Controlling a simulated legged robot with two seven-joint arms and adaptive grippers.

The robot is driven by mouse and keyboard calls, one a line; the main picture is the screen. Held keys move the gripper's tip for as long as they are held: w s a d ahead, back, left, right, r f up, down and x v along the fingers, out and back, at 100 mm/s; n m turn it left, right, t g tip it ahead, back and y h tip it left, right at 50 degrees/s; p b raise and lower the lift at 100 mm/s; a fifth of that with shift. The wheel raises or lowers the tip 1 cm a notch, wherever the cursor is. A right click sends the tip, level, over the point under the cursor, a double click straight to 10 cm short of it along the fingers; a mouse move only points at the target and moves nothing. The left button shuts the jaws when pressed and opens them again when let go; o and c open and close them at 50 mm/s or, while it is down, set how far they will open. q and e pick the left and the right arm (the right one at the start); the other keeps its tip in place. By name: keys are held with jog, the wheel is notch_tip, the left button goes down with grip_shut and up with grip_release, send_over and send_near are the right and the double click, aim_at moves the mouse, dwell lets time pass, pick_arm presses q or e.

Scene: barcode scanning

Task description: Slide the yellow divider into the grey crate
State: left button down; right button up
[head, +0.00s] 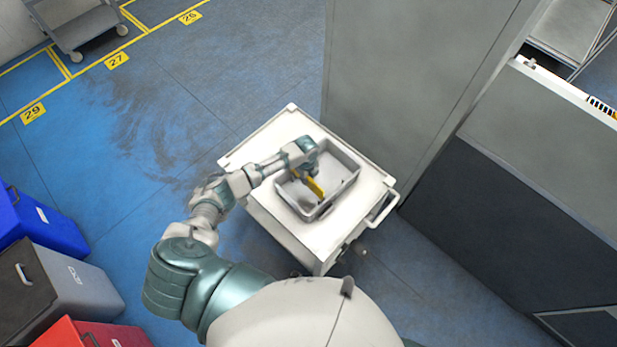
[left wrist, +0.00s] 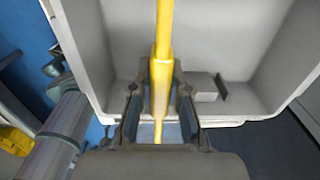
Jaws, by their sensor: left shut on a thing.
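The grey crate (head: 349,186) stands on top of a white cart. The yellow divider (head: 315,187) is inside the crate's outline in the head view. My left gripper (head: 309,173) reaches over the crate from the left and is shut on the divider. In the left wrist view, the divider (left wrist: 163,45) runs upright between the two fingers (left wrist: 159,95), and the crate's inner walls and floor (left wrist: 232,60) surround it. Whether the divider's lower edge touches the crate floor cannot be told. My right gripper is in neither view.
The white cart (head: 277,131) has a handle at its right. A grey cabinet (head: 410,80) stands close behind it. Blue, grey and red bins (head: 70,285) are at the lower left. A grey block (left wrist: 203,85) lies in the crate. Open blue floor is to the left.

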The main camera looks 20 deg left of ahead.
aim_at(308, 186)
pick_arm(q)
jog(key=shift+d, duration=0.1)
jog(key=shift+d+f+b, duration=0.1)
jog(key=shift+f+b, duration=0.2)
jog(key=shift+f, duration=0.15)
jog(key=shift+d+f+b, duration=0.1)
jog(key=shift+f+b, duration=1.7)
jog(key=shift+f, duration=0.95)
jog(key=c, duration=1.1)
grip_release()
jog(key=shift+o, duration=0.2)
